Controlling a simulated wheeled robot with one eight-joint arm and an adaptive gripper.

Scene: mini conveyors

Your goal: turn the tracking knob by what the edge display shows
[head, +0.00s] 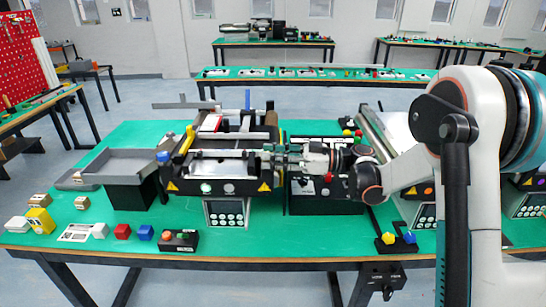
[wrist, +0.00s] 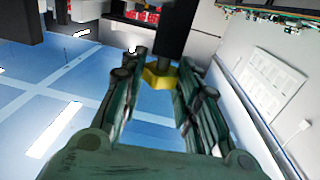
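The mini conveyor (head: 225,168) stands on the green table in the head view, with a blue knob (head: 163,157) at its left end. An edge display (head: 225,212) with round dials hangs below its front; its reading is too small to tell. My gripper (head: 270,156) reaches in from the right and points left at the conveyor's right side. In the wrist view its two fingers (wrist: 160,90) are apart. A yellow knob-like piece (wrist: 158,77) on a black shaft shows between them. I cannot tell whether the fingers touch it, or whether it is the tracking knob.
A grey tray (head: 125,165) and several small blocks lie left of the conveyor. A button box (head: 178,241) sits at the front edge. A black unit (head: 325,198) with small knobs stands right of the conveyor, below my arm. The table's front middle is clear.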

